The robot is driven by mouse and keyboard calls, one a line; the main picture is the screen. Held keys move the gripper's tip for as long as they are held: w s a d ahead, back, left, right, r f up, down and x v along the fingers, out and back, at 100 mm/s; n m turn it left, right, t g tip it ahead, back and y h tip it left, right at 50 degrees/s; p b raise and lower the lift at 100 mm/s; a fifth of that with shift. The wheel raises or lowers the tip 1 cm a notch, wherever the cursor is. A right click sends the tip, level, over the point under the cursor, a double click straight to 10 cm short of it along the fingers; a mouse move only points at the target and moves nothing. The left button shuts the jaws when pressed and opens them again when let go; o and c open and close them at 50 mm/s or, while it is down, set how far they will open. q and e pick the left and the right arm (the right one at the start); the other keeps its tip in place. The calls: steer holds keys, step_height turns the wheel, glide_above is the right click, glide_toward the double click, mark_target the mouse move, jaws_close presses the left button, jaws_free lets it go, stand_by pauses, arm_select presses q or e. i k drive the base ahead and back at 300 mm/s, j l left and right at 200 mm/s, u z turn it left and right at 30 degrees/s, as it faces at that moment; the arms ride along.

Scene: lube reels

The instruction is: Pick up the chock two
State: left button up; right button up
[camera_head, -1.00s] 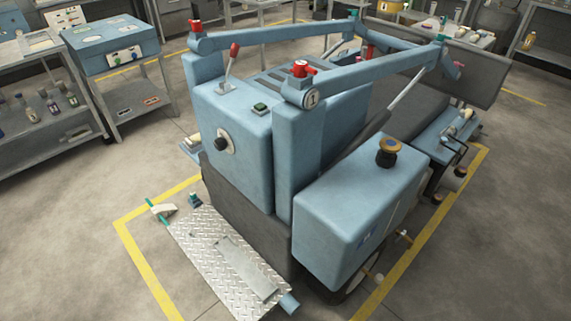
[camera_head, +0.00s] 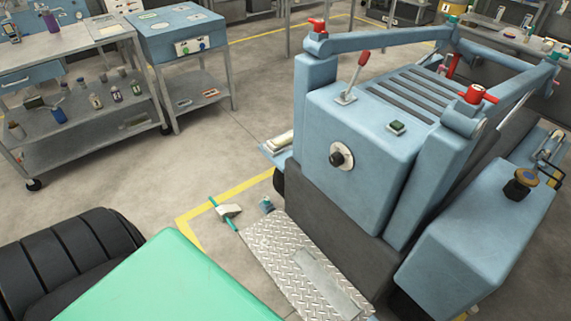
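A pale wedge-shaped block (camera_head: 229,211) with a thin teal bar lies on the floor at the yellow line, by the left end of the metal tread plate (camera_head: 290,262). It looks like a wheel chock, but no number shows on it, so I cannot tell whether it is chock two. A small dark and teal object (camera_head: 267,205) sits just right of it, too small to make out. Neither of my grippers is in view.
The big blue machine (camera_head: 365,140) stands right of the wedge. A black ribbed form (camera_head: 62,258) and a green flat surface (camera_head: 165,285) fill the near lower left. A steel cart (camera_head: 75,125) and blue cabinet (camera_head: 178,38) stand back left. Floor between is open.

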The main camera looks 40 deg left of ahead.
mark_target(225, 212)
steer(key=k+j, duration=0.1)
steer(key=j, duration=0.45)
steer(key=k+j, duration=0.1)
steer(key=j, duration=1.05)
steer(key=k+j, duration=0.15)
steer(key=j, duration=0.4)
steer(key=k+j, duration=0.1)
steer(key=j, duration=0.45)
steer(key=k+j, duration=0.1)
steer(key=j, duration=0.45)
steer(key=i+u, duration=0.45)
steer(key=i, duration=0.5)
